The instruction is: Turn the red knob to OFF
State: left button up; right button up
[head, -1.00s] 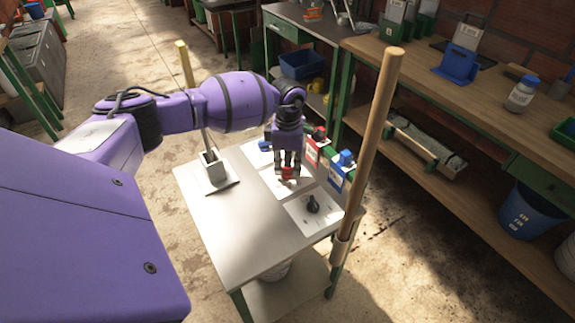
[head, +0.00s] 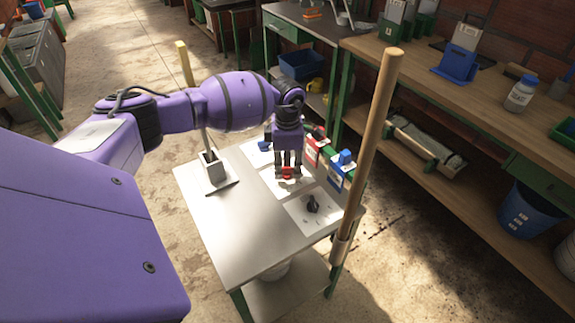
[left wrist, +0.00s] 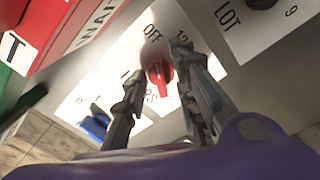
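The red knob (left wrist: 160,72) sits on a white label plate on the table panel. In the left wrist view OFF is printed at its upper side and 12 at upper right. It also shows in the head view (head: 287,173). My left gripper (head: 288,168) points down over it. In the left wrist view the gripper (left wrist: 164,66) has its fingers apart, one on each side of the knob, with gaps visible. The knob's pointed end faces the lower part of that view. My right gripper is not in view.
A black knob (head: 313,204) is nearer on the table (head: 215,230), and a blue knob (left wrist: 95,126) is on the other side. Red and blue boxes stand along the right edge. A wooden post (head: 372,145) rises at the right corner. A grey holder (head: 214,170) stands left.

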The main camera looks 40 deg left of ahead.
pick_arm(q)
notch_tip(320, 180, up, 12)
dwell(0.6)
dwell(0.5)
